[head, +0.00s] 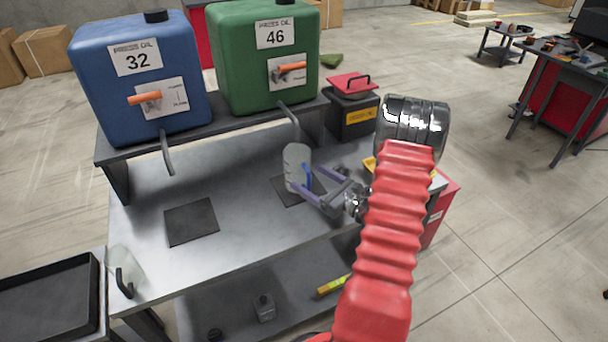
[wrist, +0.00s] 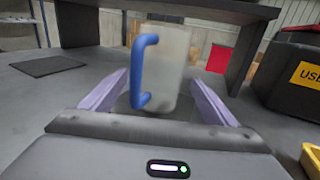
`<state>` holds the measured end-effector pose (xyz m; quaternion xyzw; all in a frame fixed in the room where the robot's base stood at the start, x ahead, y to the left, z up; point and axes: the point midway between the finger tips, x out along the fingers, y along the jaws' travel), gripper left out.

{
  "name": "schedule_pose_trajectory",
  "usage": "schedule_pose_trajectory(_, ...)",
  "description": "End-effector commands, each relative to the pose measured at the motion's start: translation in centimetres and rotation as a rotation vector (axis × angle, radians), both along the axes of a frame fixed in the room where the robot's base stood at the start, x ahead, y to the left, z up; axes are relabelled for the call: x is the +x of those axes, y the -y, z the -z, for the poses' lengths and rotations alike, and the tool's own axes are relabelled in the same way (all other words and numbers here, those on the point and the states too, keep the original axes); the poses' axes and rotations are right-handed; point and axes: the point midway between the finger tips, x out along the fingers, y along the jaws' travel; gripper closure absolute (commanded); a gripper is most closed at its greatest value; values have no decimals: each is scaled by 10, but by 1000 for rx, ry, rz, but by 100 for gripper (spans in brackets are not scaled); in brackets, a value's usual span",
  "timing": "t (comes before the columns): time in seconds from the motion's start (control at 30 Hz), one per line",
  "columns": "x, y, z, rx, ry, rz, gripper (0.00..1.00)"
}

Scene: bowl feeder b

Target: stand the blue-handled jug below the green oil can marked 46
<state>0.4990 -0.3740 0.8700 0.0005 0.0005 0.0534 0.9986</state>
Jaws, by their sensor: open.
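The blue-handled jug (head: 296,160), grey and translucent, stands upright on the bench, at a dark square mat (head: 284,196). The spout of the green oil can (head: 235,75) marked 46 hangs just above the jug's top. My gripper (head: 308,181) is open, with a purple finger on either side of the jug. In the wrist view the jug (wrist: 170,65) is between the fingers, its blue handle (wrist: 140,70) facing me. The fingers do not visibly squeeze it; whether either touches it I cannot tell.
The blue oil can (head: 140,75) marked 32 stands left, with an empty mat (head: 191,222) below. A black-handled clear jug (head: 126,270) is at the bench's front left. A black bin (head: 352,112) with a red lid stands right of the green can.

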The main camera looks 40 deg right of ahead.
Motion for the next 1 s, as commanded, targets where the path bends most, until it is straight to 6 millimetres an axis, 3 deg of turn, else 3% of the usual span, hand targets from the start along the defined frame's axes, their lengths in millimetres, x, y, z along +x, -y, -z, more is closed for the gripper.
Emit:
schedule_pose_trajectory(0.2,-37,5,0,0,0,3,19)
schedule_pose_trajectory(0.43,-65,8,0,-1,1,1,19)
schedule_pose_trajectory(1.0,-73,8,0,-1,0,-1,19)
